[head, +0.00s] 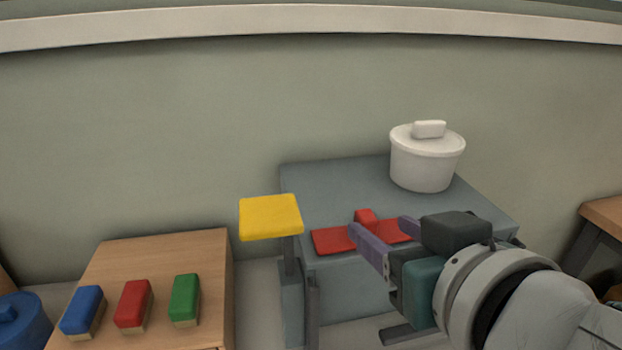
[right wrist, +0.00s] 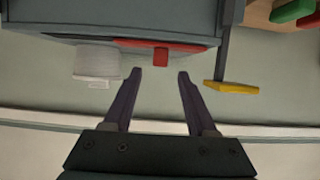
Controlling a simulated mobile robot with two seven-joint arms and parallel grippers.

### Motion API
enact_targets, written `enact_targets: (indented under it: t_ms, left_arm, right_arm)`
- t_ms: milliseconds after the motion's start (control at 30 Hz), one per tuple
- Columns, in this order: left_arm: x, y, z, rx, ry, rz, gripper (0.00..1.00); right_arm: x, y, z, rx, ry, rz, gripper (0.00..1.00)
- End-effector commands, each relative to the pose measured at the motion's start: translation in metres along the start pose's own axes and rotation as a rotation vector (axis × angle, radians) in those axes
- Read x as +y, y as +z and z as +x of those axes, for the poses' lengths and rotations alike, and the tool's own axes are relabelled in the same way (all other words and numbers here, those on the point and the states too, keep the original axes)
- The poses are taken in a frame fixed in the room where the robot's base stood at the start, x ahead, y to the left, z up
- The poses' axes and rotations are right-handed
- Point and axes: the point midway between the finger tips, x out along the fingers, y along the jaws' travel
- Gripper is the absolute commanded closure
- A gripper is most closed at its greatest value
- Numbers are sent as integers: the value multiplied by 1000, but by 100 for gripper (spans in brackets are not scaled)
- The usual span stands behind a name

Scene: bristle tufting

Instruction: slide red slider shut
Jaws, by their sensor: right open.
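The red slider (head: 332,240) is a flat red plate with a raised red knob (head: 365,216), on the near part of the top of a grey machine (head: 340,185). My right gripper (head: 378,226) comes in from the right and is open, with nothing between its purple fingers. It hides part of the red plate in the head view. In the right wrist view the red slider (right wrist: 150,45) and its knob (right wrist: 161,57) show beyond the fingertips, in line with the gap between them. Whether the fingers touch the slider cannot be told. My left gripper is in neither view.
A white lidded pot (head: 422,165) stands on the machine's back right. A yellow pad (head: 270,217) on a post rises at its left front corner. A wooden table (head: 165,260) at left holds blue (head: 82,310), red (head: 133,304) and green (head: 185,298) brushes.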

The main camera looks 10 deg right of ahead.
Motion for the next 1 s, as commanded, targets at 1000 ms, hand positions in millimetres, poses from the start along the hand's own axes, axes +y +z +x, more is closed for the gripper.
enact_targets:
  t_ms: [1000]
  left_arm:
    - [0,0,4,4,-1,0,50]
  right_arm:
    - [0,0,61,-1,0,1,71]
